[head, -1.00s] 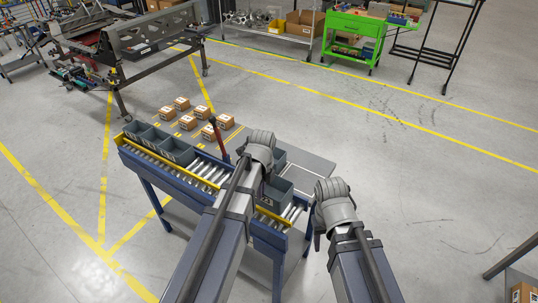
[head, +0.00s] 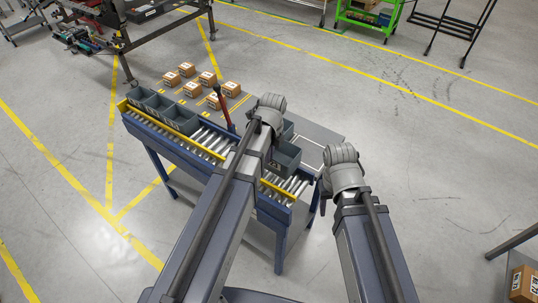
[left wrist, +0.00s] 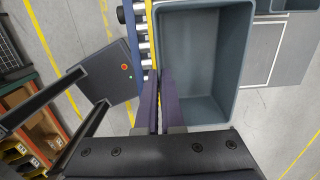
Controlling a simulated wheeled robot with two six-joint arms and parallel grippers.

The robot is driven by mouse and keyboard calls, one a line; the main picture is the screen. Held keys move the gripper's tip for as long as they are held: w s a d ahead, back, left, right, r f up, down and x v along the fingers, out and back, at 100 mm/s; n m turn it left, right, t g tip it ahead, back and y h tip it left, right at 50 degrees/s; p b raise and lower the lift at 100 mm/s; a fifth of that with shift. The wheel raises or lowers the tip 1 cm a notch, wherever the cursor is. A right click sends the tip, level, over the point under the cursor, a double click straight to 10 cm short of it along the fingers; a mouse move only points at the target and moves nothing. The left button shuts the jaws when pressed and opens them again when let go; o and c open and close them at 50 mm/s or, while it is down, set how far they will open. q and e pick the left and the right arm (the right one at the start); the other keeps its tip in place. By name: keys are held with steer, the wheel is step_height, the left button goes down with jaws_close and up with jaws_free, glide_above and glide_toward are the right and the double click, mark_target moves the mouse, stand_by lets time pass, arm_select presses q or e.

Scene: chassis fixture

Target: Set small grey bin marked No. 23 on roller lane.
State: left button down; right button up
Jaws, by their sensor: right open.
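The small grey bin (head: 285,158) is at the right part of the roller lane (head: 215,140) in the head view, with a pale number label that seems to read 23. In the left wrist view the open-topped, empty bin (left wrist: 205,60) fills the upper middle, beside the yellow rail and rollers. My left gripper (left wrist: 161,75) has its two fingers close together on the bin's near-left wall. In the head view my left arm hides part of the bin and lane. My right gripper (head: 323,195) is open and empty, right of the lane's end. Whether the bin touches the rollers cannot be told.
Several grey bins (head: 160,108) stand at the lane's left end. A yellow rail (head: 170,132) edges the lane. Bare rollers show between the bins.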

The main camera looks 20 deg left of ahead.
mark_target(269, 170)
arm_select(q)
steer(key=shift+f+b, duration=1.95)
steer(key=shift+f, duration=0.35)
steer(key=shift+f+b, duration=1.4)
steer(key=c, duration=1)
jaws_free()
steer(key=shift+r, duration=0.15)
step_height(269, 170, up, 8)
steer(key=p, duration=0.8)
